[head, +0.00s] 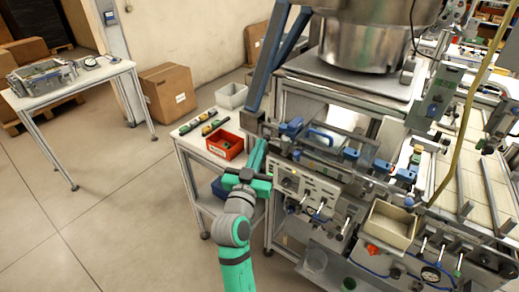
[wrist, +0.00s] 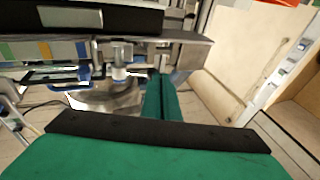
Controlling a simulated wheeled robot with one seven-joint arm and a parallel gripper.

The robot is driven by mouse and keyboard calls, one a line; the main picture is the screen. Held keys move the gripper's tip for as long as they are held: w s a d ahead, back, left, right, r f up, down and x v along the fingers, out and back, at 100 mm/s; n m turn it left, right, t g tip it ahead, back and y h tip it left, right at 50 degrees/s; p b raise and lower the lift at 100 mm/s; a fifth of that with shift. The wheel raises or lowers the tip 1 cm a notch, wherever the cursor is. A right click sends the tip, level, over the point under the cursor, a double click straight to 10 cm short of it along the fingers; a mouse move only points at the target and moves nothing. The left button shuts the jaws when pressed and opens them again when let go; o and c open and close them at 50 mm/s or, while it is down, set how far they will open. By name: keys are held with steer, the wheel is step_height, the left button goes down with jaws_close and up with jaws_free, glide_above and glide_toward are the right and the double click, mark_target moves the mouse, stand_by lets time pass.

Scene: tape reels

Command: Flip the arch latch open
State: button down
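A blue arch-shaped handle (head: 321,133) on the machine's front upper rail looks like the arch latch. I cannot tell its exact position or whether it is open. My gripper (head: 259,146) is at the machine's left front corner, left of the handle and apart from it. In the wrist view its two green fingers (wrist: 162,82) lie side by side with only a thin dark line between them, and nothing shows between them. The wrist view shows the machine's metal parts beyond the fingertips, but I cannot pick out the latch there.
A side table with a red bin (head: 225,145) stands left of my gripper, with a grey bin (head: 231,95) behind. The machine carries a large metal bowl (head: 355,45) and a beige tray (head: 388,224). The floor (head: 120,205) at left is clear.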

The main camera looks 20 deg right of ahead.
steer(key=w+a+v, duration=0.2)
steer(key=a+v, duration=0.1)
steer(key=v, duration=1.1)
steer(key=s+a+f+n+y, duration=0.35)
steer(key=s+f, duration=0.35)
steer(key=f, duration=0.3)
steer(key=s+a+f+n+y, duration=0.3)
steer(key=s+a+f+y, duration=0.15)
steer(key=s+f, duration=0.45)
steer(key=s+f+g+y, duration=0.1)
steer(key=s+f+y, duration=0.1)
steer(key=s, duration=2)
steer(key=shift+f+g+y, duration=0.4)
steer(key=shift+f, duration=0.15)
